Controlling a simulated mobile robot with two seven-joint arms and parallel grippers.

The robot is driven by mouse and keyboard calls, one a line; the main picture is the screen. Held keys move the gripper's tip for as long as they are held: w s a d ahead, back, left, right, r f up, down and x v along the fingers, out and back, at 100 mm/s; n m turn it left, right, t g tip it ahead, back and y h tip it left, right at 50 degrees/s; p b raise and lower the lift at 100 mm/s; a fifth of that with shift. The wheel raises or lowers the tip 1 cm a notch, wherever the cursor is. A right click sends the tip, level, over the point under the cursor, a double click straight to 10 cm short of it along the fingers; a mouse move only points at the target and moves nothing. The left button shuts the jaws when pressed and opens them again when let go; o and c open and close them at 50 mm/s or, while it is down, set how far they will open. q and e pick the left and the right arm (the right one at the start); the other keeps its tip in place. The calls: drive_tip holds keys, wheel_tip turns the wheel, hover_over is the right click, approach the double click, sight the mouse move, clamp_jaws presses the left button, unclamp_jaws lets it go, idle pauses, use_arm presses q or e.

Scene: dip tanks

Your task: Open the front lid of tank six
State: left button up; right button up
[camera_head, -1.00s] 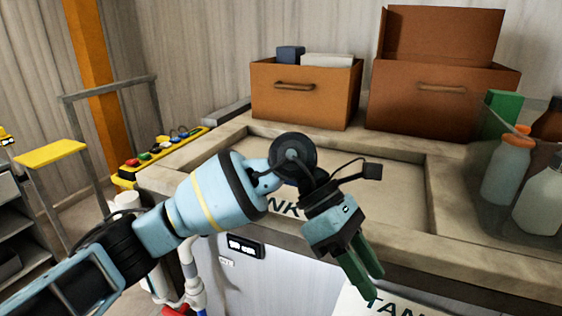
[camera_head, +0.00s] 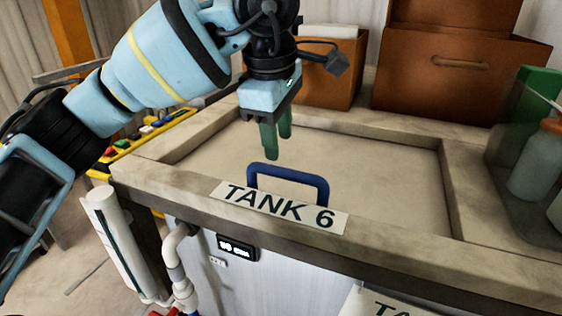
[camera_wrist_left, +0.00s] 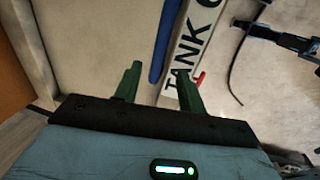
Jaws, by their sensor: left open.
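Tank six carries a white label reading TANK 6 (camera_head: 278,206) on its front rim. Its lid (camera_head: 340,160) lies flat inside the rim and looks closed. A blue bar handle (camera_head: 290,174) stands up at the lid's front edge, just behind the label. My left gripper (camera_head: 277,148) has green fingers pointing down, above the lid and a little behind and left of the handle. It is open and holds nothing. In the left wrist view the fingers (camera_wrist_left: 160,85) show apart, with the blue handle (camera_wrist_left: 166,42) ahead between them. My right gripper is not in view.
Brown boxes (camera_head: 445,75) stand behind the tank. A yellow button panel (camera_head: 150,130) and white pipes (camera_head: 180,265) are at the left. A second label (camera_head: 385,304) hangs at the bottom.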

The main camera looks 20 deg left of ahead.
sight(282, 169)
use_arm(q)
drive_tip(key=f, duration=0.3)
drive_tip(key=w+f, duration=0.1)
drive_tip(key=f, duration=0.2)
drive_tip(key=shift+w+f, duration=0.15)
drive_tip(key=shift+f, duration=0.05)
drive_tip(key=shift+c, duration=0.3)
clamp_jaws()
